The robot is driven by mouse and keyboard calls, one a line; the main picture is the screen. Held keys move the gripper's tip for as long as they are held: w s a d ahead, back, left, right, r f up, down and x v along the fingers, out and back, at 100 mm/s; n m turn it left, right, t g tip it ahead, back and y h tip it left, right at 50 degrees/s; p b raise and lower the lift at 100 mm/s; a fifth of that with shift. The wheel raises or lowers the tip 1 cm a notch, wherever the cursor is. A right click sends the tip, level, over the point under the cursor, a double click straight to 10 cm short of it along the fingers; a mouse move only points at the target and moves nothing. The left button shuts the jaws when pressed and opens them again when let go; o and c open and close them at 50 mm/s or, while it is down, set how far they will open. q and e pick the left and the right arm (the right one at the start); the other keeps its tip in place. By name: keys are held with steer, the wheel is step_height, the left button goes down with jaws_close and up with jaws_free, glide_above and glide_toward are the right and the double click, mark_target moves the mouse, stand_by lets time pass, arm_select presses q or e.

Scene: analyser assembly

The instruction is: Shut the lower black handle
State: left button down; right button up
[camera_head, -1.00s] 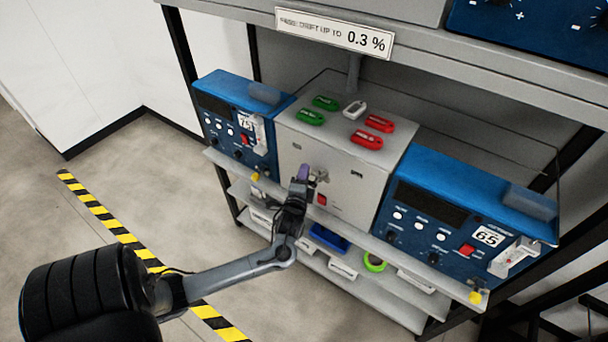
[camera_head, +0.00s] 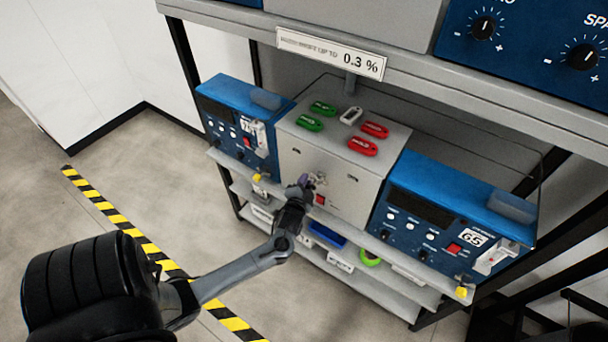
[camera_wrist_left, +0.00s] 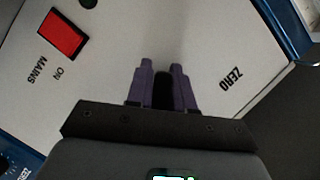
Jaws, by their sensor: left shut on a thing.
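The grey box (camera_head: 335,175) stands on the shelf between two blue units. My left gripper (camera_head: 305,181) is at its front face, beside a small metal fitting (camera_head: 319,180). In the left wrist view its purple fingers (camera_wrist_left: 162,70) are close together on a dark piece (camera_wrist_left: 162,92), which looks like the black handle. The fingers and gripper body hide most of it, so its angle cannot be told. My right gripper is not in view.
A red mains switch (camera_head: 320,200) is close to the gripper, and it also shows in the left wrist view (camera_wrist_left: 61,35). Blue units stand left (camera_head: 240,125) and right (camera_head: 450,220). Green (camera_head: 310,124) and red (camera_head: 363,146) tags lie on the box. Floor in front is clear.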

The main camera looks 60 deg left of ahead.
arm_select(q)
steer(key=n+p, duration=0.1)
steer(key=n+h, duration=0.1)
steer(key=d+p, duration=0.1)
steer(key=shift+w+f+n+h+p, duration=0.25)
steer(key=shift+f+n+h+p, duration=0.1)
steer(key=shift+f+n+h, duration=0.05)
steer(key=shift+w+d+f+n+t+h+p, duration=0.2)
steer(key=shift+d+n+h+p, duration=0.2)
steer(key=shift+n+h+p, duration=0.35)
steer(key=shift+w+d+f+n+t+h+p, duration=0.25)
steer(key=shift+d+n+p, duration=0.25)
steer(key=shift+n, duration=0.5)
steer(key=shift+w+d+f+n+t+h+p, duration=0.2)
steer(key=shift+d+n+h+p, duration=0.15)
steer(key=shift+n+h+p, duration=0.4)
steer(key=c, duration=1.1)
jaws_free()
